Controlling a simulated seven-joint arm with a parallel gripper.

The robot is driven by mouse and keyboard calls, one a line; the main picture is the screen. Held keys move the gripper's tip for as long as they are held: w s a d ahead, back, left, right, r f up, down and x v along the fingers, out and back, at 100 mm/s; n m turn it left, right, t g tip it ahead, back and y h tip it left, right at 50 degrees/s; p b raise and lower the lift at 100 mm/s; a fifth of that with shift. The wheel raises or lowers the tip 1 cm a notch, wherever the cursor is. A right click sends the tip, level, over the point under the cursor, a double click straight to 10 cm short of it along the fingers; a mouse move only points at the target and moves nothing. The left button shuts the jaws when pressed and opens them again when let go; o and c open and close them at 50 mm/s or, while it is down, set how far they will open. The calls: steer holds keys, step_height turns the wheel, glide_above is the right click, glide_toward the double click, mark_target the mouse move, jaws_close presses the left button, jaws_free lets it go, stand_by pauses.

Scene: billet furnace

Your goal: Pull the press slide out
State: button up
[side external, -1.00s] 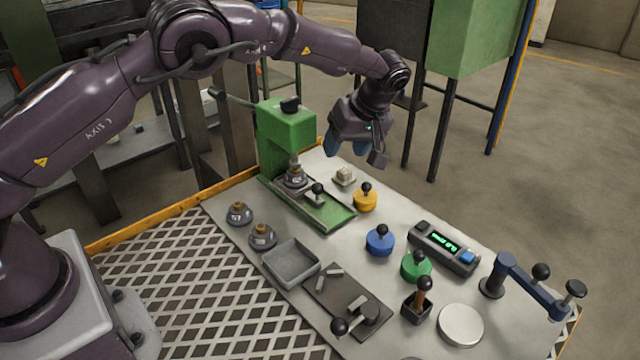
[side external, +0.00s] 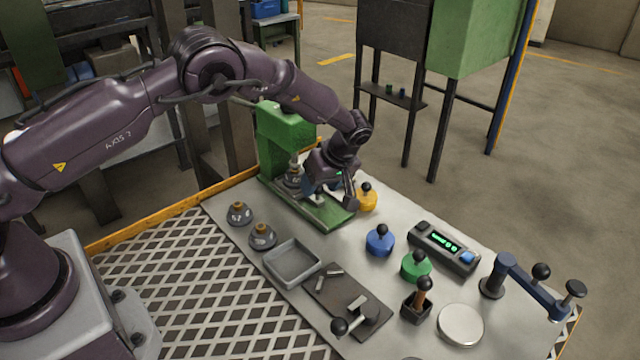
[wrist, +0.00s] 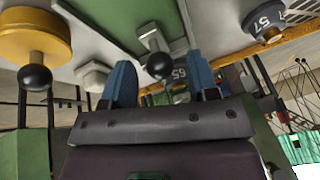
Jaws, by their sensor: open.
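The green press (side external: 284,132) stands at the back left of the table, with its green bed (side external: 335,217) reaching toward the front. The press slide shows in the wrist view as a black ball knob (wrist: 160,66) on a grey metal stem (wrist: 151,38). My gripper (wrist: 161,62) is open, with one blue finger on each side of the knob. I cannot tell whether either finger touches it. A numbered die (side external: 292,180) sits under the press ram.
A yellow knobbed piece (side external: 367,198) stands close to the right of my gripper. A pale block (wrist: 94,76) shows beside a finger in the wrist view. Two numbered dies (side external: 262,236) and a grey tray (side external: 292,264) are in front left. A blue knobbed piece (side external: 380,242) stands further right.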

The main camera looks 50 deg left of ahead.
steer(key=shift+a+f, duration=0.1)
steer(key=shift+f, duration=0.15)
jaws_close()
steer(key=d, duration=1.1)
steer(key=shift+d, duration=0.35)
steer(key=shift+c, duration=1.5)
jaws_free()
steer(key=shift+d, duration=0.1)
steer(key=o, duration=0.3)
